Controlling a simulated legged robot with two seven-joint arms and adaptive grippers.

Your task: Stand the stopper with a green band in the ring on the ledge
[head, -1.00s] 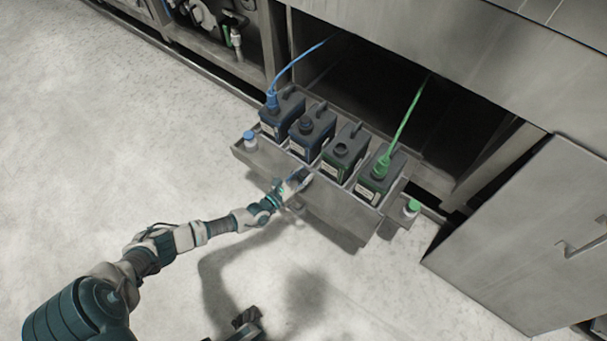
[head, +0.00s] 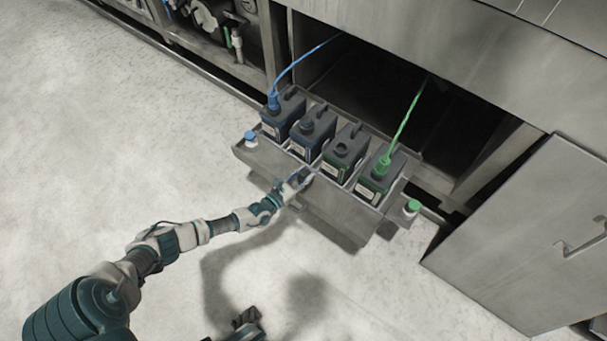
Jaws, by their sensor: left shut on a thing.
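A small white piece with a green top (head: 413,207), which looks like the green-banded stopper, is upright on the ledge at the right end of the pulled-out tray (head: 340,208). Any ring around its foot is too small to make out. My left gripper (head: 303,178) is at the middle of the tray's front wall, well to the left of the green-topped piece. It looks shut on the tray's front edge or a grip there; the fingers hide the exact contact.
Blue-marked jugs (head: 284,110) and green-marked jugs (head: 376,183) stand in the tray. A blue hose (head: 300,62) and a green hose (head: 408,112) enter two of them. A blue-topped piece (head: 250,139) is on the left ledge. An open door (head: 530,235) stands at right.

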